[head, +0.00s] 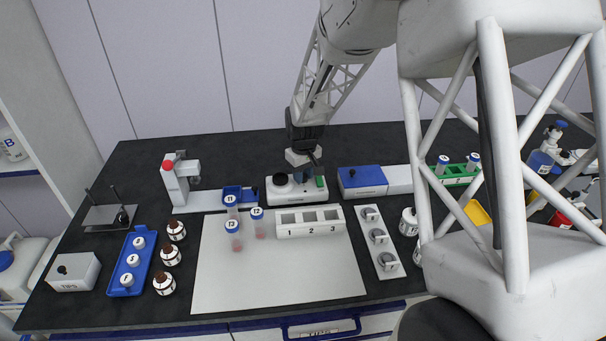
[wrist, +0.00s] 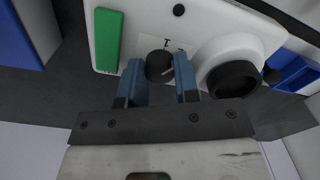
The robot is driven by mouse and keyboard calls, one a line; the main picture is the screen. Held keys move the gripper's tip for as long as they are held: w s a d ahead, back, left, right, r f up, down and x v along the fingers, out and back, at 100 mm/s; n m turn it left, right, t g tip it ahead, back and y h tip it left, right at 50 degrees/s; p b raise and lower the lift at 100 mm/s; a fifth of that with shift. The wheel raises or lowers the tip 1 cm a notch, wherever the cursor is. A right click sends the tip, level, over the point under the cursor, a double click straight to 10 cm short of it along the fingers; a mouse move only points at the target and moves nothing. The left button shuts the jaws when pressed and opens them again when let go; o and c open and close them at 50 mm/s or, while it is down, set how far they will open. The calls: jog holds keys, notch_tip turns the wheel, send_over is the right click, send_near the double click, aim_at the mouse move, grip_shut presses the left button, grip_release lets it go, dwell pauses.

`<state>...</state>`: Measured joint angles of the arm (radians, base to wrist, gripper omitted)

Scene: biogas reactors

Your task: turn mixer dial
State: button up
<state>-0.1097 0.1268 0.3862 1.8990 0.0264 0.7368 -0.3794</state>
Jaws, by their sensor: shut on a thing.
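The mixer (head: 290,195) is a white box at the back middle of the bench in the head view. Its front face (wrist: 205,30) fills the top of the wrist view, with a green block, a round white part with a black top, and the small black mixer dial (wrist: 159,64) between them. The dial has a pale pointer line and a mark beside it. My gripper (wrist: 160,78) has its two blue fingers on either side of the dial and is shut on it. In the head view my gripper (head: 306,174) is over the mixer and hides the dial.
A blue-lidded box (head: 362,180) stands close to the right of the mixer. A white rack numbered 1 to 3 (head: 310,230) and capped tubes (head: 257,223) stand in front on a pale mat (head: 270,285). A white stand with a red top (head: 176,185) is to the left.

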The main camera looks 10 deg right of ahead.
aim_at(304, 175)
jog(key=shift+m, duration=0.8)
jog(key=o, duration=0.6)
jog(key=shift+o, duration=0.2)
jog(key=shift+r, duration=3.95)
jog(key=shift+d+r, duration=0.1)
